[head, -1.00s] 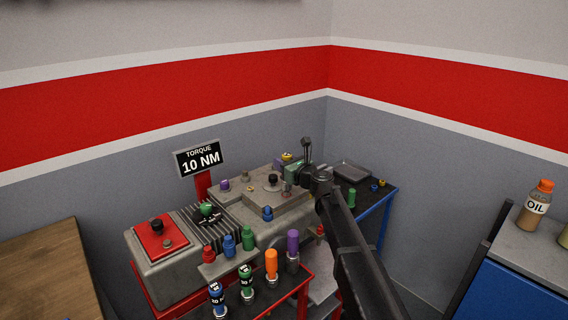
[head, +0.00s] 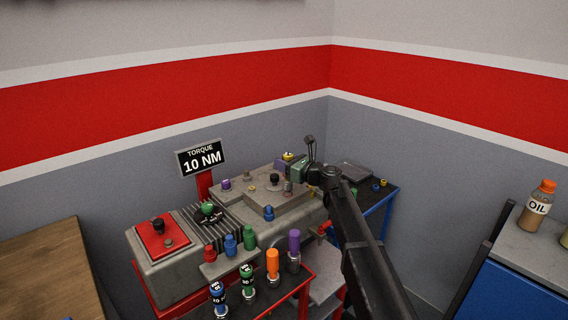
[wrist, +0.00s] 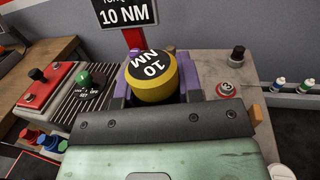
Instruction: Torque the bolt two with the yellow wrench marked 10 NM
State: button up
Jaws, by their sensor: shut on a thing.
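The yellow wrench (wrist: 153,78), with a black top marked 10 NM, stands between the two purple fingers of my gripper (wrist: 152,92) in the wrist view. My gripper is shut on it. In the head view my gripper (head: 288,164) is over the right part of the grey engine block (head: 228,196), with the wrench's yellow top (head: 288,156) showing at its far side. The wrench's lower end is hidden behind the gripper. Several bolts stand on the block, and I cannot tell which is bolt two. The torque sign (head: 201,158) reads 10 NM.
A red plate with a black knob (head: 157,224) lies on the block's left end. Blue, green, orange (head: 272,262) and purple (head: 294,242) tools stand in front. A dark tray (head: 354,172) lies to the right, partly behind my arm. A wooden table (head: 42,265) is at left.

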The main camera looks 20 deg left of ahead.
jog(key=shift+f, duration=0.15)
jog(key=shift+f+b, duration=1.2)
jog(key=shift+b, duration=0.15)
jog(key=shift+m+t, duration=0.4)
jog(key=shift+t, duration=0.2)
jog(key=shift+r+m+t+h, duration=0.1)
jog(key=shift+m+t+h, duration=0.5)
jog(key=shift+t, duration=0.2)
jog(key=shift+w+t, duration=0.2)
jog(key=shift+t, duration=0.1)
jog(key=m+t+h, duration=0.2)
jog(key=t, duration=0.1)
jog(key=shift+d+m, duration=0.1)
jog(key=shift+m, duration=0.2)
jog(key=shift+w, duration=0.1)
